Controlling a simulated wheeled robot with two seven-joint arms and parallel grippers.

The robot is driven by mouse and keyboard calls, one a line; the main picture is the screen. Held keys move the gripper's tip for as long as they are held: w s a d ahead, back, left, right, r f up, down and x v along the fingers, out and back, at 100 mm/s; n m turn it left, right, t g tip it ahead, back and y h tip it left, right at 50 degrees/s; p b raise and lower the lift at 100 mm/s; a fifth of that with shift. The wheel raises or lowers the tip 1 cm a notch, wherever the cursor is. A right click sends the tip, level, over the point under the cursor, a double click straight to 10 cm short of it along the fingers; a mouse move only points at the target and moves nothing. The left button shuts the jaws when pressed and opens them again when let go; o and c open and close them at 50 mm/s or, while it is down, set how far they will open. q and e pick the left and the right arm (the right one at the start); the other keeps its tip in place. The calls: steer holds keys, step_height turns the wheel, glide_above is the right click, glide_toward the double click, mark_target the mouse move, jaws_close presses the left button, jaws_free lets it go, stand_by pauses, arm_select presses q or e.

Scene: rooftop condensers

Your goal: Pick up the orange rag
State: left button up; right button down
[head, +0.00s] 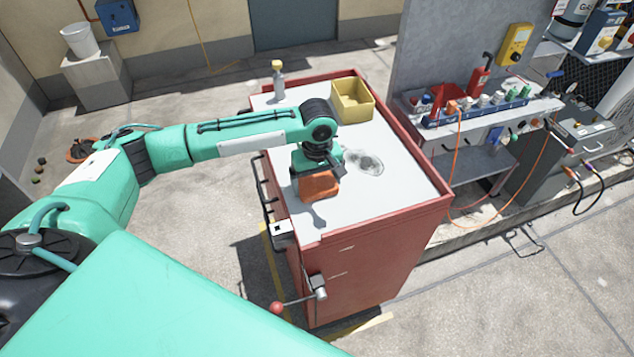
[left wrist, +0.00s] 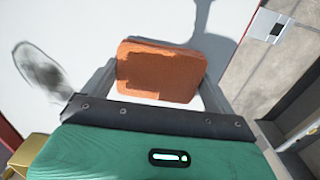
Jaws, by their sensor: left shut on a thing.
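The orange rag (head: 318,185) is a folded block on the white top of the red cart (head: 372,258), near its left edge. My left gripper (head: 316,178) points down over it, with a finger on each side. The left wrist view shows the orange rag (left wrist: 160,71) between the two fingers of my left gripper (left wrist: 160,82), which is shut on it. I cannot tell whether the rag is clear of the cart top. My right gripper is not in view.
A yellow bin (head: 352,102) and a spray bottle (head: 278,80) stand at the cart's back. A dark stain (head: 365,163) marks the white top beside the gripper. A vise with a red-knobbed handle (head: 318,288) sticks out in front. A cluttered bench (head: 485,110) stands right.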

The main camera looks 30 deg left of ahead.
mark_target(317, 183)
arm_select(q)
step_height(317, 183, up, 20)
steer(key=b, duration=0.1)
steer(key=shift+f, duration=0.15)
